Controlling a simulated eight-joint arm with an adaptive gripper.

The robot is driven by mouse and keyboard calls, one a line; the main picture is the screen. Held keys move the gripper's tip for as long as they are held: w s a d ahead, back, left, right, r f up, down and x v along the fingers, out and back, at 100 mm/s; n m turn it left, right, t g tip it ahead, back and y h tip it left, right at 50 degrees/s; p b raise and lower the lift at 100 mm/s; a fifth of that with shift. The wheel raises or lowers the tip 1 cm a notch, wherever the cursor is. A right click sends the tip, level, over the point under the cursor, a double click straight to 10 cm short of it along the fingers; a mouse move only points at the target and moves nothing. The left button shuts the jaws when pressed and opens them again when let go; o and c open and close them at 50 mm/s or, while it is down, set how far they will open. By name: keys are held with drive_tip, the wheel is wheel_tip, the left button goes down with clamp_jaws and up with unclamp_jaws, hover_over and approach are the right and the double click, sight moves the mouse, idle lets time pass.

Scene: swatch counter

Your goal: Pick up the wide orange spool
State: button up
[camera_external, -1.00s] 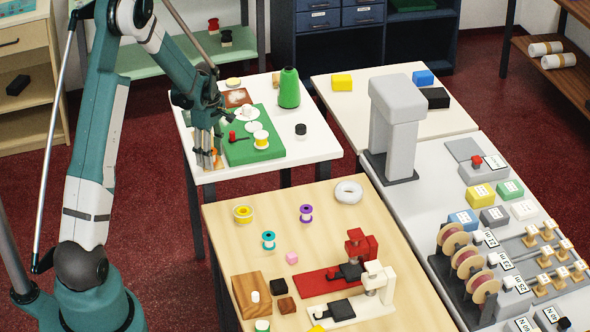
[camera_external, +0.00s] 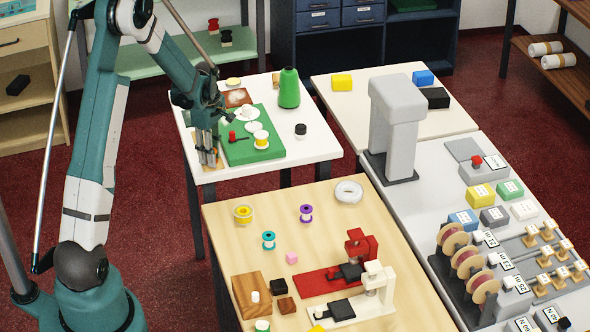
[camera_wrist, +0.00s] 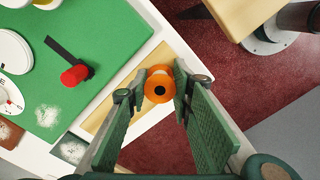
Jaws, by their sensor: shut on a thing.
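The wide orange spool (camera_wrist: 160,88) shows in the wrist view between my two fingertips, with its round orange end and dark centre hole facing the camera. My gripper (camera_wrist: 157,81) is shut on it, one green-grey finger on each side. In the external view my gripper (camera_external: 207,156) points down over the left front part of the white table (camera_external: 300,152). There the spool is hidden behind the fingers. I cannot tell whether the spool touches the surface under it.
A green mat (camera_external: 262,154) lies right beside my gripper, bearing a red-knobbed piece (camera_wrist: 74,76), white discs and a yellow-white spool (camera_external: 261,140). A green cone (camera_external: 289,90) stands behind. The light wooden table (camera_external: 230,222) in front holds other spools. Red floor lies past the table edge.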

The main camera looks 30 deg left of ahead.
drive_tip(key=shift+r, duration=0.1)
drive_tip(key=shift+r, duration=4.9)
